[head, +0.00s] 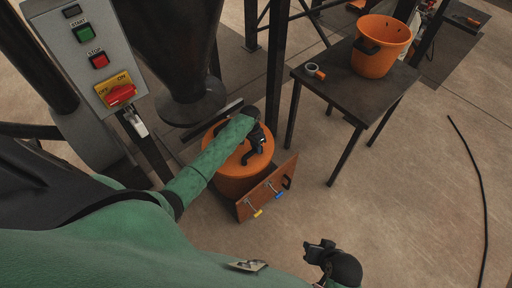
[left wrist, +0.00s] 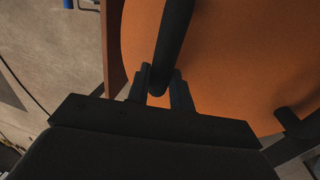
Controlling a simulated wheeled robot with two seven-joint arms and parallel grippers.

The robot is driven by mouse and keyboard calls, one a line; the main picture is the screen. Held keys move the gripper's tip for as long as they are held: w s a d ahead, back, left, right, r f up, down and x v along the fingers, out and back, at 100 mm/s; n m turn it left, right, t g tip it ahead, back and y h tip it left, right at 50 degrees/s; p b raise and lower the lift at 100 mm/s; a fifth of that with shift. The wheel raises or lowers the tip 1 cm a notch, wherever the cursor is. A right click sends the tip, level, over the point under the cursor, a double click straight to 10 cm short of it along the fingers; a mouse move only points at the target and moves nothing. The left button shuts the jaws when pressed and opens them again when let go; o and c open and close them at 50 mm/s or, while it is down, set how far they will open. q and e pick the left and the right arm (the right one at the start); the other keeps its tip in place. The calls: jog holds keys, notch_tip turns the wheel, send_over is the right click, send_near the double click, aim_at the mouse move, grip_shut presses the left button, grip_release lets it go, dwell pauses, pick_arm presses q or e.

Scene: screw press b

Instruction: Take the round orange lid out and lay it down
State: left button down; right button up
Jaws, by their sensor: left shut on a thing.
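The round orange lid (head: 228,162) lies on top of a round orange bin (head: 236,186) under the dark funnel in the head view. My left arm reaches over it, and my left gripper (head: 253,158) is at the lid's black handle. In the left wrist view the lid (left wrist: 225,65) fills the right side, and the gripper (left wrist: 160,88) is shut on the black handle bar (left wrist: 173,40). Whether the lid is seated or slightly raised I cannot tell. My right gripper (head: 318,250) is low in the head view, apart from everything; its fingers are unclear.
An orange panel (head: 270,190) with small levers stands at the bin's front. A dark table (head: 340,88) at upper right bears an orange bucket (head: 378,52) and a tape roll (head: 313,68). A control box (head: 90,50) is at left.

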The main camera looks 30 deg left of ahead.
pick_arm(q)
jog(key=shift+r+p, duration=1.15)
jog(key=shift+r, duration=0.1)
jog(key=shift+w, duration=0.1)
